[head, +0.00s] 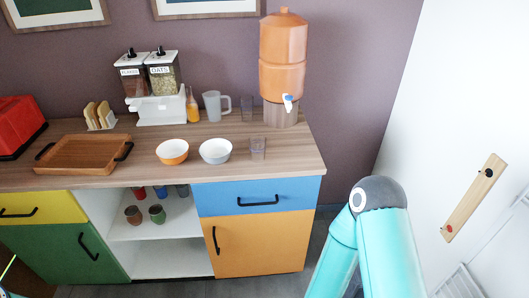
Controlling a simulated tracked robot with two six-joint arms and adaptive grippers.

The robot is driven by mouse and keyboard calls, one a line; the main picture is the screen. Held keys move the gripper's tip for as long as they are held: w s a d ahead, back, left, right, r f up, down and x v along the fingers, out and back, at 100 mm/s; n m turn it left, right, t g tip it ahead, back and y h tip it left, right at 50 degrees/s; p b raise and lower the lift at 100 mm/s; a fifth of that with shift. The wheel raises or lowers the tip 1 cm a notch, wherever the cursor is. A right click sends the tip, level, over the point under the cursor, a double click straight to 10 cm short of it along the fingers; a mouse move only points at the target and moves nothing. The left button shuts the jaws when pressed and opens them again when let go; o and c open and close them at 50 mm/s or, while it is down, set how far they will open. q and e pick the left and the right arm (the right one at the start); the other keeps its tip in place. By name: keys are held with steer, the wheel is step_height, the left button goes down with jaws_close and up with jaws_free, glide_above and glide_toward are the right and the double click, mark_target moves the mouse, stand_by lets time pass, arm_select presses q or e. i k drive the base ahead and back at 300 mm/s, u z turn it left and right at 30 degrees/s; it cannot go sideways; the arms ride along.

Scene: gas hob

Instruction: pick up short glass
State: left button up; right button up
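My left gripper is not in view.
The counter (300,150) holds an orange bowl (172,151), a white bowl (215,150), a measuring jug (213,105), the water dispenser (283,65) and a wooden tray (84,153). Cups stand on the open shelf below.

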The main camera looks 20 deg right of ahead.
mark_target(257, 142)
steer(key=z, duration=0.05)
steer(key=i, duration=1)
steer(key=u, duration=0.05)
